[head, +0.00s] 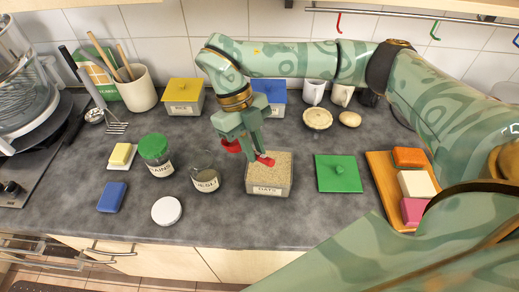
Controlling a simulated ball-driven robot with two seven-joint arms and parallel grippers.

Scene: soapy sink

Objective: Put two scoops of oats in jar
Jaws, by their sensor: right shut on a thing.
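The oats box (267,189), labelled OATS, stands open on the counter, filled with pale oats. The glass jar (204,170), whose label seems to read MUESLI, stands open left of the box, with contents low inside. My right gripper (250,154) is shut on a red scoop (231,146) above the oats box's back left part. Red shows on both sides of the fingers; the gripper hides the middle of the scoop. I cannot tell whether the scoop holds oats or touches them. My left gripper is not in view.
A white round lid (167,210) lies in front of the jar. A green-lidded jar (156,155) stands left. A green square lid (338,173) lies right of the box, beside an orange tray (381,178) with coloured blocks. Yellow-lidded (184,96) and blue-lidded (271,92) boxes stand behind.

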